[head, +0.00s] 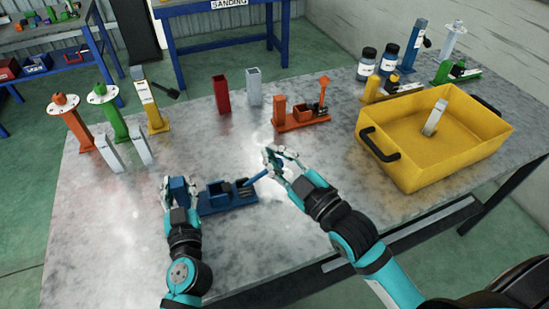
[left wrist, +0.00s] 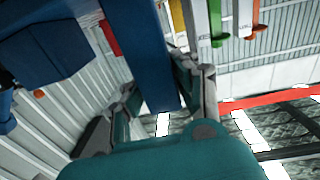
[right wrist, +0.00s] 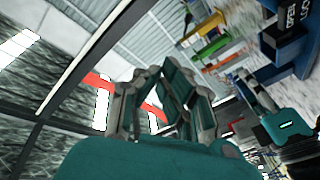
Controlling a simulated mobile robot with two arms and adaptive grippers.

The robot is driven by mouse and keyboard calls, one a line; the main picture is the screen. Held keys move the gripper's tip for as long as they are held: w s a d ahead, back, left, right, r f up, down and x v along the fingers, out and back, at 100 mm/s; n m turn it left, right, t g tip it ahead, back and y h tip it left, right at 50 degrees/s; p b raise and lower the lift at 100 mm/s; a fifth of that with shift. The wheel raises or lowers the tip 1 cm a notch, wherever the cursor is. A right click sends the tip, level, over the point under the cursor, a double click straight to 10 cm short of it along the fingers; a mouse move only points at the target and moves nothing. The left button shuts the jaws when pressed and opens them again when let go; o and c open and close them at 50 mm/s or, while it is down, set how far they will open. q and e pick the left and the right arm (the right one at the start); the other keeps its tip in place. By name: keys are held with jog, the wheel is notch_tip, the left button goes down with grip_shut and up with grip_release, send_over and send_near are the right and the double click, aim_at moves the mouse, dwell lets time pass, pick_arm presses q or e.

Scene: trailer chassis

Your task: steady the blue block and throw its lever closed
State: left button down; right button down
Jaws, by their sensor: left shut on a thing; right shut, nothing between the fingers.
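The blue block (head: 228,197) lies on the metal table in front of me, a low base with an upright post at its left end. Its lever (head: 257,177) slants up and to the right from the base. My left gripper (head: 179,184) is shut on the blue post, which also fills the middle of the left wrist view (left wrist: 145,50). My right gripper (head: 278,160) is shut and empty at the lever's upper end. Whether its fingers touch the lever cannot be told, as they partly cover the tip. In the right wrist view the fingers (right wrist: 172,90) are together.
An orange block with a raised lever (head: 300,117) stands behind. A yellow bin (head: 430,165) holding a grey piece is at right. Red (head: 221,95) and grey (head: 254,87) posts stand behind, and orange, green and yellow stands (head: 112,118) at left. The table front is clear.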

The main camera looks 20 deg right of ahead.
notch_tip(320, 180, up, 4)
jog(key=w+a+n+g+y, duration=0.1)
jog(key=a+n+g+y, duration=0.15)
jog(key=n+g, duration=0.4)
jog(key=s+d+n+g+h, duration=0.4)
jog(key=s+d+n+g, duration=0.1)
jog(key=s+d+n, duration=0.15)
send_near(263, 174)
jog(key=w+a+f, duration=0.1)
jog(key=a, duration=0.1)
jog(key=shift+w+d+f+y, duration=0.25)
jog(key=shift+w+d+f, duration=0.05)
jog(key=shift+w+f, duration=0.3)
